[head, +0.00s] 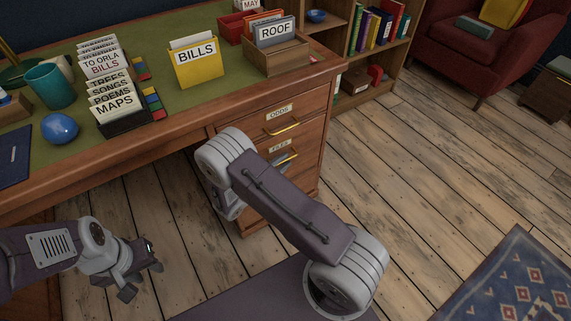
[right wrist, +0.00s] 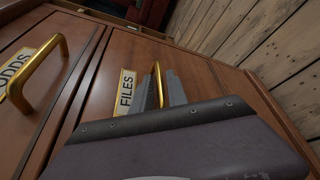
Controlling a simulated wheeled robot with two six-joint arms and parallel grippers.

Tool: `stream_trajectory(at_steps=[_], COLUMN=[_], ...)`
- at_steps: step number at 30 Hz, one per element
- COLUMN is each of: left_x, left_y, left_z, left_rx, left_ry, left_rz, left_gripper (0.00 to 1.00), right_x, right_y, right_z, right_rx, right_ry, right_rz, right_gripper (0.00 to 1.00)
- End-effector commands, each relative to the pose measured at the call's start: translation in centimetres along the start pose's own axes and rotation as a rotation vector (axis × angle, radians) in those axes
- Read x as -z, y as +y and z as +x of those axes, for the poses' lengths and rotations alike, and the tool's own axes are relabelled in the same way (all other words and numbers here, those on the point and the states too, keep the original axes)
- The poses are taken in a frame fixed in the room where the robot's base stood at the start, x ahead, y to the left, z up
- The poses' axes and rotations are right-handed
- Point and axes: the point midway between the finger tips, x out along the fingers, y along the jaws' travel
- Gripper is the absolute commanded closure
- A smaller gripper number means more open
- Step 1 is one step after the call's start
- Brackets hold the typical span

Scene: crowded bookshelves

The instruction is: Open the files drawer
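The files drawer (right wrist: 105,100) is a brown wooden drawer front with a "FILES" label (head: 279,147), below the "ODDS" drawer (head: 270,118) in the right side of the desk. It looks closed, about flush with the desk front. Its brass handle (right wrist: 157,78) stands between the two grey fingers of my right gripper (right wrist: 160,92) in the right wrist view. The fingers sit close on both sides of the handle and look shut on it. In the head view my right arm hides most of this drawer. My left gripper (head: 143,279) is open and empty at the lower left, apart from the desk.
The desk top (head: 225,100) holds a yellow "BILLS" box (head: 196,68), a wooden "ROOF" box (head: 277,57), card files, a teal cup (head: 50,86) and a blue ball (head: 59,128). A bookshelf (head: 352,80) stands beyond the desk. The wooden floor (head: 420,160) right of the desk is clear.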

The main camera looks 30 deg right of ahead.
Motion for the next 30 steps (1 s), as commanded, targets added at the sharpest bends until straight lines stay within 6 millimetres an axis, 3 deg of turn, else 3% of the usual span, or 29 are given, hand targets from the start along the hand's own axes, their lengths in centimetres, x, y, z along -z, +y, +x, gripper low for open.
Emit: stream_trajectory(at_steps=[4,11,12,14,30], left_x=[-0.08,-0.07,-0.07,-0.07,-0.07], left_y=[-0.01,-0.01,-0.01,-0.01,-0.01], left_z=[0.70,0.62,0.62,0.62,0.63], left_rx=[0.000,0.000,0.000,0.000,0.000], left_ry=[0.000,0.000,0.000,0.000,0.000], left_rz=[0.000,0.000,0.000,0.000,0.000], left_gripper=[0.64,0.64,0.64,0.64,0.64], right_x=[0.05,-0.02,-0.02,-0.02,-0.02], right_y=[-0.08,0.06,0.06,0.05,0.02], right_z=[1.39,1.53,1.52,1.52,1.51], right_rx=[0.001,0.000,0.000,0.000,0.001], right_ry=[0.000,0.001,0.001,0.001,0.000], right_rz=[0.001,0.000,0.000,0.000,0.000], right_gripper=[0.81,0.81,0.84,1.00,1.00])
